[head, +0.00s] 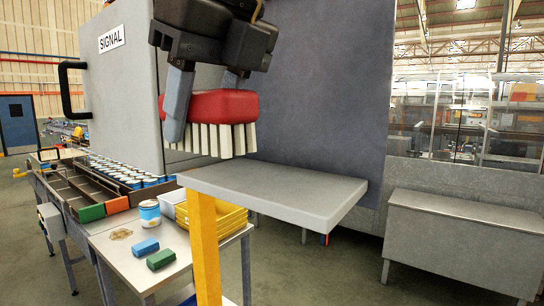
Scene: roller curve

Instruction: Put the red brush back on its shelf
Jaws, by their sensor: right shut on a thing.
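The red brush (222,106) has a red body and pale bristles that point down. My right gripper (200,105) comes in from the top and is shut on the red brush, with a grey finger on its near side. The brush is held above the left back part of a grey shelf (290,195). The bristle tips look a little above the shelf top, but I cannot tell the exact gap. The shelf top is bare and stands on a yellow post (205,245). My left gripper is not in view.
A large grey cabinet with a SIGNAL label (112,39) stands behind. A grey bench (468,222) is at right.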

